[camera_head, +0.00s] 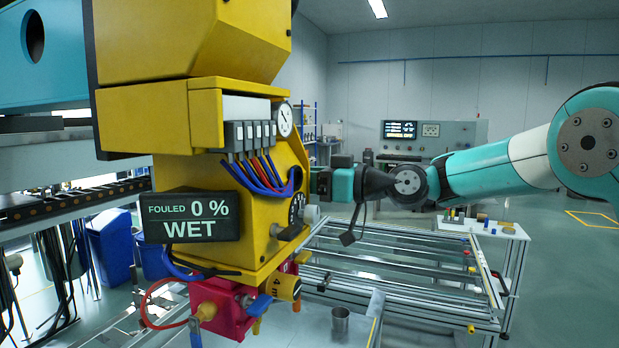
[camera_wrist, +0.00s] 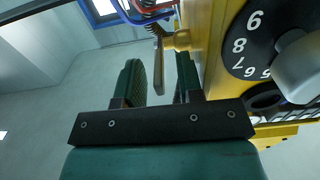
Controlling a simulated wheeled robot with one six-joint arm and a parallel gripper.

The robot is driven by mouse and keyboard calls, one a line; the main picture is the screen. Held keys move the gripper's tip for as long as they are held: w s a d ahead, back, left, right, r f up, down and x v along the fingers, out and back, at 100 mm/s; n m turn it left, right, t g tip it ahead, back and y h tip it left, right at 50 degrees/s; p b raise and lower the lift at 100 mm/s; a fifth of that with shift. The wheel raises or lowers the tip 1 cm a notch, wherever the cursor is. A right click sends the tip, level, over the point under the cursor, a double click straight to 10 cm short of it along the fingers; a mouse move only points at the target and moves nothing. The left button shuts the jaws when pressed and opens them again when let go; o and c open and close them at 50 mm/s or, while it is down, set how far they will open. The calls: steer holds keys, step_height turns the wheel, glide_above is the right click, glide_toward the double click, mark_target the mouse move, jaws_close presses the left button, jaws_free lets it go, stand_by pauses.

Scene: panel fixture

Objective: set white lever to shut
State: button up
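A thin pale grey lever (camera_wrist: 159,58) on a brass stem sticks out from the yellow housing (camera_wrist: 204,35) in the wrist view. It looks like the white lever, though its colour is in shade. My gripper (camera_wrist: 160,78) is open, with one dark green finger on either side of the lever's line. The lever's near end shows in the gap between the fingertips; I cannot tell how deep it sits, and no grip on it shows. In the head view my gripper (camera_head: 322,184) is at the housing's right side, its fingertips mostly hidden, and the lever cannot be made out.
A rounded grey knob (camera_wrist: 302,68) on a black numbered dial stands close to the right finger. A display (camera_head: 190,217) reads "FOULED 0 % WET". Blue and red hoses (camera_head: 262,178) hang on the housing. A blue lever (camera_head: 260,304) is lower down. A metal frame table (camera_head: 400,262) stands behind.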

steer(key=shift+c, duration=0.2)
jaws_close()
steer(key=shift+f+b, duration=0.5)
steer(key=shift+b, duration=0.75)
steer(key=y+b, duration=0.1)
steer(key=b, duration=0.2)
steer(key=shift+f+t, duration=0.3)
steer(key=shift+f, duration=0.05)
steer(key=y+b, duration=0.1)
steer(key=b, duration=0.2)
steer(key=t+y+b, duration=0.1)
steer(key=y+b, duration=0.1)
steer(key=b, duration=0.2)
steer(key=shift+a+f, duration=0.15)
steer(key=shift+f, duration=0.1)
steer(key=shift+r, duration=0.15)
